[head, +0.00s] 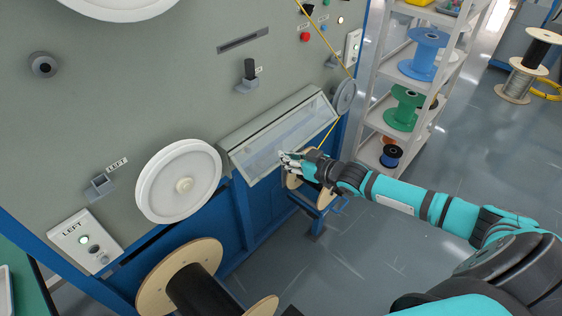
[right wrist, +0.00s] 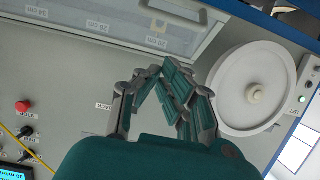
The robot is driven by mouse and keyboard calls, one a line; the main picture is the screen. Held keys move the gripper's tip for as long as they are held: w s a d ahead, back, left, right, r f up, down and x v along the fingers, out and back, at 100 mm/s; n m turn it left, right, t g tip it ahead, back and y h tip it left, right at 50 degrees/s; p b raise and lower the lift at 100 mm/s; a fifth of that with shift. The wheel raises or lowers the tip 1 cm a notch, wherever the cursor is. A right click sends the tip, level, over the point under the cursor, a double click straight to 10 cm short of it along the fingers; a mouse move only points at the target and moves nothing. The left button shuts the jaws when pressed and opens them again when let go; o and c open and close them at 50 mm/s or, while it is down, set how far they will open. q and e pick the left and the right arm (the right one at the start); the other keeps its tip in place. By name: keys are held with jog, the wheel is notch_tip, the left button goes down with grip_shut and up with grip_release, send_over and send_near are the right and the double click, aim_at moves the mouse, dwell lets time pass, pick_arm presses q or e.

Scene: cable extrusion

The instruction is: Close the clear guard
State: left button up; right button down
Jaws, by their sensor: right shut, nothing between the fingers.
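The clear guard (head: 300,127) is a long see-through panel in a pale frame on the front of the grey machine, in the middle of the head view. I cannot tell whether it sits fully flush. My right gripper (head: 284,156) is at the guard's front, near its lower edge; whether it touches is unclear. In the right wrist view its fingers (right wrist: 168,84) are drawn together, shut and empty. A pale-framed window with labels behind it (right wrist: 110,22) shows at the top of that view. My left gripper is not in view.
A white wheel (head: 180,178) is left of the guard, and a small grey pulley (head: 345,97) is at its right end with a yellow cable. A wooden spool (head: 165,268) stands below. A spool shelf (head: 385,75) is at right. Open floor (head: 370,255) lies in front.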

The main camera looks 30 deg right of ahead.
jog(key=shift+w+a+f, duration=0.25)
jog(key=shift+w+f, duration=0.35)
jog(key=shift+f, duration=0.35)
jog(key=shift+w+a+f, duration=0.25)
jog(key=shift+w+f, duration=0.35)
jog(key=shift+f, duration=0.35)
jog(key=shift+f, duration=0.1)
